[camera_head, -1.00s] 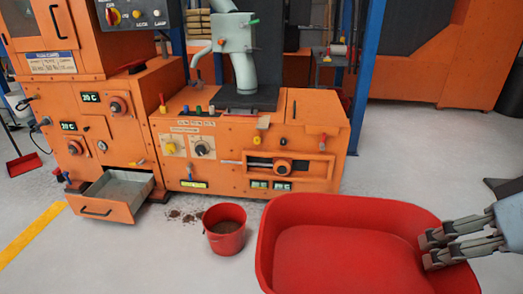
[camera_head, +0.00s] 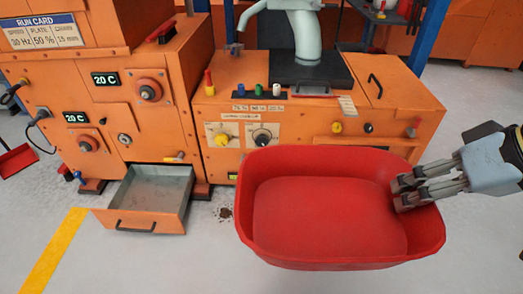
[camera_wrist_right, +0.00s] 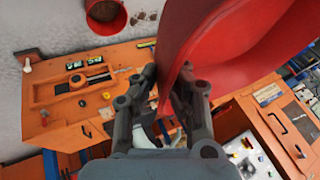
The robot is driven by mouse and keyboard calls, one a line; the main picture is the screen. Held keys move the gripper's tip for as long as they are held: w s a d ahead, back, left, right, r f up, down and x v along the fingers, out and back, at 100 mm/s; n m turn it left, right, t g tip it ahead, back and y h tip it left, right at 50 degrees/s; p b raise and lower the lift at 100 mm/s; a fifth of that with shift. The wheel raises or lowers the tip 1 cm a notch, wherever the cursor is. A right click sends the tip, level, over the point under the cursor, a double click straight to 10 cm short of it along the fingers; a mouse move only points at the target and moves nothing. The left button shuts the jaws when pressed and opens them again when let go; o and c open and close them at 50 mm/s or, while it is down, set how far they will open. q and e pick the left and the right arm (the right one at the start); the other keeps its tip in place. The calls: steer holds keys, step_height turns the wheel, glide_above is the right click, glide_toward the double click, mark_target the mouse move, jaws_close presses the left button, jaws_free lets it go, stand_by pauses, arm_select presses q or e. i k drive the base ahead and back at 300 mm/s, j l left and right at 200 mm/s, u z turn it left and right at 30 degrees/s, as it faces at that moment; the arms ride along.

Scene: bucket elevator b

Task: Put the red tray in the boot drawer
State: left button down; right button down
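The red tray (camera_head: 330,215) is a large, deep, empty tub in the middle of the head view. My right gripper (camera_head: 402,190) is shut on its right rim, and the tray appears held up in front of the machine. In the right wrist view the fingers (camera_wrist_right: 172,90) pinch the tray's wall (camera_wrist_right: 215,50) from both sides. The boot drawer (camera_head: 148,198) is an orange drawer with a grey metal inside and a black handle, pulled out low at the left. It looks empty, and the tray is to its right, apart from it. My left gripper is not in view.
The orange machine (camera_head: 275,105) with knobs and coloured buttons stands behind the tray. A red bucket of brown grain (camera_wrist_right: 105,14) shows in the right wrist view. A little grain lies on the floor beside the drawer. A yellow floor line (camera_head: 55,250) runs at left.

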mark_target(155, 195)
steer(key=i+j, duration=0.15)
steer(key=j, duration=0.25)
steer(key=i+j, duration=0.1)
steer(key=j, duration=0.35)
steer(key=i+j, duration=0.15)
steer(key=j, duration=0.25)
steer(key=i+j, duration=0.1)
steer(key=j, duration=0.3)
steer(key=i+j, duration=0.15)
steer(key=j, duration=0.3)
steer(key=i+j, duration=0.1)
steer(key=j, duration=0.3)
steer(key=i+j, duration=0.15)
steer(key=j, duration=0.25)
steer(key=i+j, duration=0.4)
steer(key=j+u, duration=0.05)
steer(key=j, duration=0.05)
